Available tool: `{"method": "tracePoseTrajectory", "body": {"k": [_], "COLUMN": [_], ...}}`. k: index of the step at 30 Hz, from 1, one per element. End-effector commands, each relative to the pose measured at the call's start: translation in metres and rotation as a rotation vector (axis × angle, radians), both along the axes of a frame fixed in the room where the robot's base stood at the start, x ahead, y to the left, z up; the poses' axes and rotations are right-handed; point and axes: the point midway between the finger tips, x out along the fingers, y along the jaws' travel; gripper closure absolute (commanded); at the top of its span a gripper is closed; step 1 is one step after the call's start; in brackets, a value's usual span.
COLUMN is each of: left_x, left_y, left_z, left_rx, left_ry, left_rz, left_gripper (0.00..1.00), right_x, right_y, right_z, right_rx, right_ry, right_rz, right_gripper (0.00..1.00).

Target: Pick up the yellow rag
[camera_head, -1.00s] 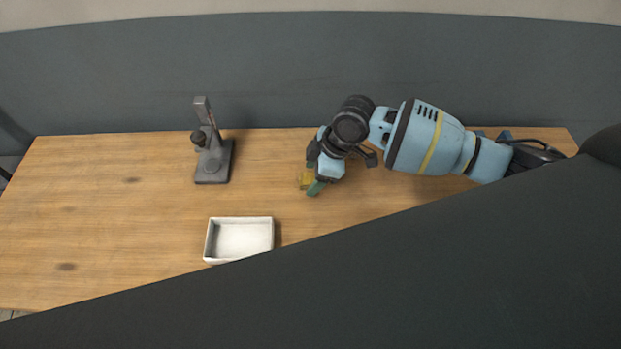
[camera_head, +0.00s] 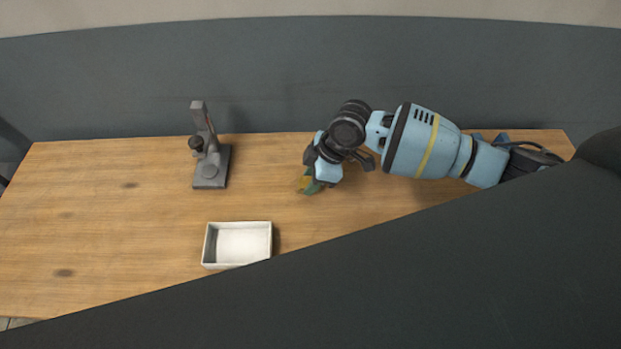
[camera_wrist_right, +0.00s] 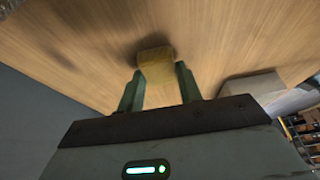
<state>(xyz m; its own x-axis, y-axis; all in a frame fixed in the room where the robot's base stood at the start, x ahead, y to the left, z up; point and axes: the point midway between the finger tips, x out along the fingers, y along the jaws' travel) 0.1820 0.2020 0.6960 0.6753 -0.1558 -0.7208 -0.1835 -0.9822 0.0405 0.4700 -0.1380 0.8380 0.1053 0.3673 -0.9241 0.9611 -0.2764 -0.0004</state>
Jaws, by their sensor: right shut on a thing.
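The yellow rag (camera_head: 303,184) shows as a small patch beside my right gripper's fingers in the head view, mostly hidden by them. In the right wrist view the rag (camera_wrist_right: 156,66) is a small folded yellow block between the tips of the two green fingers. My right gripper (camera_head: 309,186) is shut on the rag, low over the wooden table; its fingers also show in the right wrist view (camera_wrist_right: 158,80). I cannot tell whether the rag touches the table. My left gripper is not in view.
A white open tray (camera_head: 238,265) stands on the wooden table (camera_head: 110,220), front left of my right gripper. A grey metal stand (camera_head: 210,165) is at the back left. The table between the stand and my gripper is clear. A dark surface hides the front right.

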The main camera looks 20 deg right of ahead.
Motion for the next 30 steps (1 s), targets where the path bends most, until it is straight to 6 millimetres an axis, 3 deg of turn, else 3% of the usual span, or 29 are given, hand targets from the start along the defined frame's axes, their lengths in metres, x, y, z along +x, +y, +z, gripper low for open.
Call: {"method": "tracePoseTrajectory", "body": {"k": [9,21,30], "left_x": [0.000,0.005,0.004], "left_y": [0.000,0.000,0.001], "left_z": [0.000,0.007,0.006], "left_rx": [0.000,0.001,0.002], "left_ry": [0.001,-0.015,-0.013], "left_rz": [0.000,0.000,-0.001], "left_gripper": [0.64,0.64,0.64], "right_x": [0.001,-0.092,-0.139], "right_y": [0.000,-0.034,-0.050], "right_z": [0.037,0.042,0.046], "right_rx": [0.002,-0.002,-0.001], "right_ry": [-0.005,0.000,0.001], "right_rz": [0.000,0.001,-0.001], "right_gripper": [0.86,0.86,0.86]}}
